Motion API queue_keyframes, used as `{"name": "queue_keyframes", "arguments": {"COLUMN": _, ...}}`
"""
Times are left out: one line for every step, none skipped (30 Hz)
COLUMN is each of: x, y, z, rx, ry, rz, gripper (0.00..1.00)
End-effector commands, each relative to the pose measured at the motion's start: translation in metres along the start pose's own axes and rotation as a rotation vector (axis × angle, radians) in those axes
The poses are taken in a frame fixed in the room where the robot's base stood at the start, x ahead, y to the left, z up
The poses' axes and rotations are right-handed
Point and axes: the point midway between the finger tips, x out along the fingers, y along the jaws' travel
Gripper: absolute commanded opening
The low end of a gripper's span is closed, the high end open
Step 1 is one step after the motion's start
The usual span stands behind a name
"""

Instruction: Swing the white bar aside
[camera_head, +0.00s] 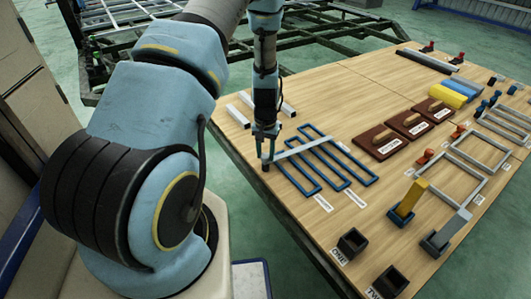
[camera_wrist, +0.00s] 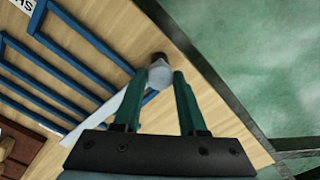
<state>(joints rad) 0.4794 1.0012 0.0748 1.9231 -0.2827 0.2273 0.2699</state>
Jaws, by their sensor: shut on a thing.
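The white bar (camera_head: 306,146) lies across the tops of the blue looped frames (camera_head: 330,170), slanting from the table's left edge toward the right. In the wrist view the white bar (camera_wrist: 98,124) runs down and left from between my fingers, over the blue frames (camera_wrist: 75,65). My gripper (camera_head: 266,158) is at the bar's left end, above the table edge. In the wrist view my gripper (camera_wrist: 161,76) is shut around a pale round knob (camera_wrist: 160,74) at that end, with a dark piece beyond it. The exact contact of the fingertips is partly hidden.
Brown boards (camera_head: 389,140) with handles lie right of the frames. Two dark open boxes (camera_head: 352,243) stand near the front edge. Light strips (camera_head: 238,116) lie at the table's left edge behind my gripper. Grey rectangular frames (camera_head: 472,160) lie at the right.

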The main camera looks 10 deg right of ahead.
Motion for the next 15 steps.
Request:
{"name": "queue_keyframes", "arguments": {"x": -0.0004, "y": 0.0003, "z": -0.0002, "rx": 0.029, "ry": 0.0, "rz": 0.001, "gripper": 0.0}}
{"name": "queue_keyframes", "arguments": {"x": -0.0005, "y": 0.0002, "z": -0.0002, "rx": 0.05, "ry": 0.0, "rz": 0.001, "gripper": 0.0}}
{"name": "queue_keyframes", "arguments": {"x": -0.0005, "y": -0.0001, "z": -0.0002, "rx": 0.079, "ry": 0.0, "rz": 0.001, "gripper": 0.0}}
{"name": "queue_keyframes", "arguments": {"x": -0.0006, "y": -0.0002, "z": -0.0002, "rx": 0.101, "ry": 0.001, "rz": 0.001, "gripper": 0.0}}
{"name": "queue_keyframes", "arguments": {"x": -0.0006, "y": -0.0004, "z": -0.0002, "rx": 0.127, "ry": 0.001, "rz": 0.001, "gripper": 0.0}}
{"name": "queue_keyframes", "arguments": {"x": -0.0006, "y": -0.0002, "z": -0.0003, "rx": 0.161, "ry": 0.001, "rz": 0.001, "gripper": 0.0}}
{"name": "queue_keyframes", "arguments": {"x": -0.0007, "y": 0.0, "z": -0.0003, "rx": 0.19, "ry": 0.001, "rz": 0.001, "gripper": 0.0}}
{"name": "queue_keyframes", "arguments": {"x": -0.0007, "y": 0.0001, "z": -0.0003, "rx": 0.218, "ry": 0.001, "rz": 0.001, "gripper": 0.0}}
{"name": "queue_keyframes", "arguments": {"x": -0.0008, "y": 0.0, "z": -0.0003, "rx": 0.255, "ry": 0.001, "rz": 0.001, "gripper": 0.0}}
{"name": "queue_keyframes", "arguments": {"x": -0.0008, "y": -0.0002, "z": -0.0003, "rx": 0.285, "ry": 0.001, "rz": 0.0, "gripper": 0.0}}
{"name": "queue_keyframes", "arguments": {"x": -0.0008, "y": -0.0002, "z": -0.0004, "rx": 0.312, "ry": 0.001, "rz": 0.001, "gripper": 0.0}}
{"name": "queue_keyframes", "arguments": {"x": -0.0009, "y": -0.0002, "z": -0.0004, "rx": 0.351, "ry": 0.001, "rz": 0.001, "gripper": 0.0}}
{"name": "queue_keyframes", "arguments": {"x": -0.001, "y": -0.0001, "z": -0.0004, "rx": 0.38, "ry": 0.001, "rz": 0.001, "gripper": 0.0}}
{"name": "queue_keyframes", "arguments": {"x": -0.001, "y": 0.0, "z": -0.0004, "rx": 0.407, "ry": 0.001, "rz": 0.001, "gripper": 0.0}}
{"name": "queue_keyframes", "arguments": {"x": -0.0011, "y": -0.0001, "z": -0.0004, "rx": 0.447, "ry": 0.001, "rz": 0.001, "gripper": 0.0}}
